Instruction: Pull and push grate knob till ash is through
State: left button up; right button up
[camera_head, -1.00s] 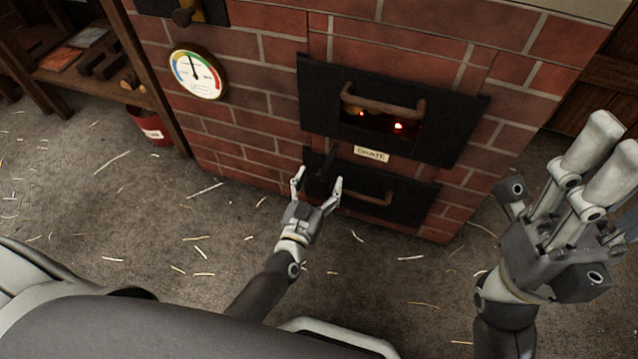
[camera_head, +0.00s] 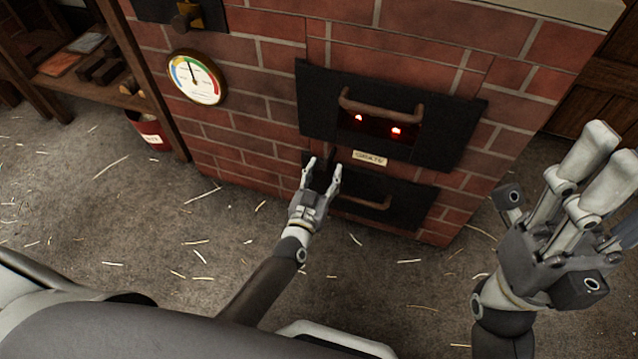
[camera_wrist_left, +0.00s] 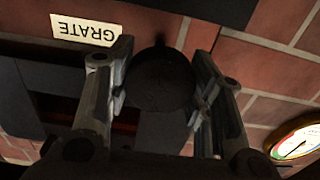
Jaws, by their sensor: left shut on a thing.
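The brick furnace has a dark upper fire door (camera_head: 455,127) with a brown handle and glowing embers behind its opening. A small GRATE label (camera_head: 369,158) sits below it and also shows upside down in the left wrist view (camera_wrist_left: 86,29). My left gripper (camera_head: 323,174) is at the dark grate knob, left of the label. In the left wrist view, the round black knob (camera_wrist_left: 160,80) lies between the fingers of my left gripper (camera_wrist_left: 162,92), which are shut on it. My right gripper (camera_head: 560,185) is raised at the right with fingers spread, empty.
A lower dark door (camera_head: 412,205) with a brown handle is just right of my left gripper. A round gauge (camera_head: 196,78) is on the bricks at left. A red bucket (camera_head: 150,131) stands by a wooden shelf. The floor (camera_head: 150,220) has scattered straw.

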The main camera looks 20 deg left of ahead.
pick_arm(q)
jog(key=shift+w, duration=1)
jog(key=shift+o, duration=0.2)
jog(key=shift+w+r, duration=0.1)
jog(key=o, duration=1.5)
jog(key=shift+w, duration=0.15)
jog(key=s, duration=1.2)
jog(key=shift+a, duration=0.15)
